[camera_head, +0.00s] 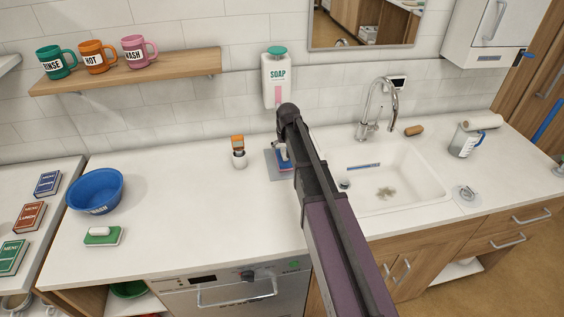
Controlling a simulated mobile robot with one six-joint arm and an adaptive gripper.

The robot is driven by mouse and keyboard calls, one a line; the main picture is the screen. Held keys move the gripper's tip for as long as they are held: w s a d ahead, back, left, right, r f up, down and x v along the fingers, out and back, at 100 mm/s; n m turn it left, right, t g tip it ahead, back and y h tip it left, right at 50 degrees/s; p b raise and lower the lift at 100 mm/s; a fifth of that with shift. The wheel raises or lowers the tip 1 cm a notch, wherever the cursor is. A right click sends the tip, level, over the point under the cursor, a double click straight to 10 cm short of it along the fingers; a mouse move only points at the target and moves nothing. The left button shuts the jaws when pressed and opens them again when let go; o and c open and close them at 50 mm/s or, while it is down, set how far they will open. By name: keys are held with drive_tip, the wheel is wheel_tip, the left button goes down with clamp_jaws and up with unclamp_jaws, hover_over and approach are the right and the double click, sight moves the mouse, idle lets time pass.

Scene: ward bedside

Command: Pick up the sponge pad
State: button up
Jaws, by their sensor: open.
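A small green pad-like block with a white piece on top (103,235) lies on the left part of the counter, in front of the blue bowl. It looks like a sponge, but I cannot tell for sure. A small blue and pink item (284,158) sits on a grey mat (272,170) near the sink's left edge. My arm partly hides it, so I cannot tell what it is. My dark arm rises from the bottom right to the middle of the view. No gripper fingers show.
A blue bowl (95,190) stands at the left. A small orange-topped bottle (238,152) stands by the mat. The sink (425,190) with its tap (376,105) is at the right, near a jug (464,140). The counter (190,215) between bowl and mat is clear.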

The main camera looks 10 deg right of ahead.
sight(284, 152)
idle(0.4)
drive_tip(key=shift+b+x, duration=2.55)
drive_tip(key=shift+s, duration=0.1)
drive_tip(key=c, duration=0.9)
